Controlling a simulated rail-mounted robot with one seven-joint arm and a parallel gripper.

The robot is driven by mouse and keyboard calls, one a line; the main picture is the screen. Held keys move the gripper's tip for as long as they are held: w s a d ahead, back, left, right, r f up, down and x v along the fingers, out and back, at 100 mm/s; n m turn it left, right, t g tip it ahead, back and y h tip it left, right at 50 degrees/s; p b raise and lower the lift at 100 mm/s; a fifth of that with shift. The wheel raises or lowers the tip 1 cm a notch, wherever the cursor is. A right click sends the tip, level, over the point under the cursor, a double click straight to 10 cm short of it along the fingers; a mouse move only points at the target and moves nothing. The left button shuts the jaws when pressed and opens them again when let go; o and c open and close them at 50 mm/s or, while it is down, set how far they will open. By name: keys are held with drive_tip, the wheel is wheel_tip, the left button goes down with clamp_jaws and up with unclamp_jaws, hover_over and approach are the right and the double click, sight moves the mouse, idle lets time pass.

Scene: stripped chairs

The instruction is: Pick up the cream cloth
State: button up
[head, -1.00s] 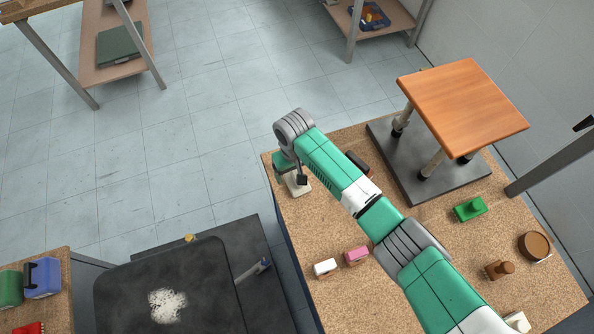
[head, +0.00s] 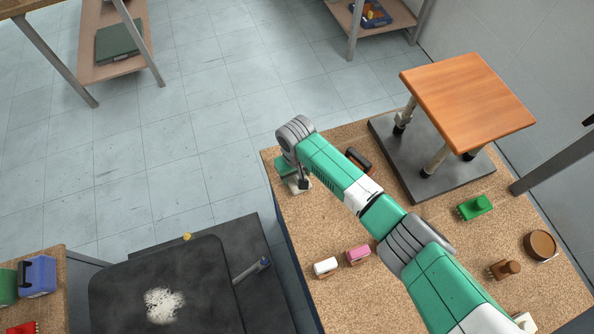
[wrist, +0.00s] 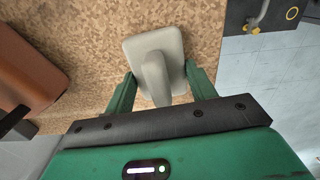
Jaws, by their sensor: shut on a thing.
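The cream cloth (wrist: 160,50) is a pale piece with a flat squarish base and a raised ridge in the middle. In the wrist view it lies on the speckled worktop (wrist: 85,45), between the green fingers of my gripper (wrist: 159,72). My gripper is shut on the raised ridge, whose near end reaches down toward the palm. In the head view the cloth (head: 293,184) shows only in part under my gripper (head: 298,182), near the worktop's far left corner. I cannot tell whether its base is clear of the surface.
A brown-orange block (wrist: 30,60) lies left of my gripper. A wooden stool top (head: 467,103) stands on a dark plate (head: 400,165) at the right. White (head: 325,266) and pink (head: 358,254) handled items sit nearer. Floor (head: 190,150) lies beyond the worktop's left edge.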

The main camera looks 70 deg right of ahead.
drive_tip(key=shift+r, duration=0.1)
wheel_tip(320, 180, up, 4)
drive_tip(key=shift+p, duration=1.2)
drive_tip(key=w+a+p, duration=0.1)
drive_tip(key=a, duration=0.7)
drive_tip(key=w+a+p, duration=0.2)
drive_tip(key=a, duration=0.5)
drive_tip(key=shift+w+a+r+p, duration=0.25)
drive_tip(key=shift+a+r+p, duration=0.05)
drive_tip(key=shift+a+r, duration=0.1)
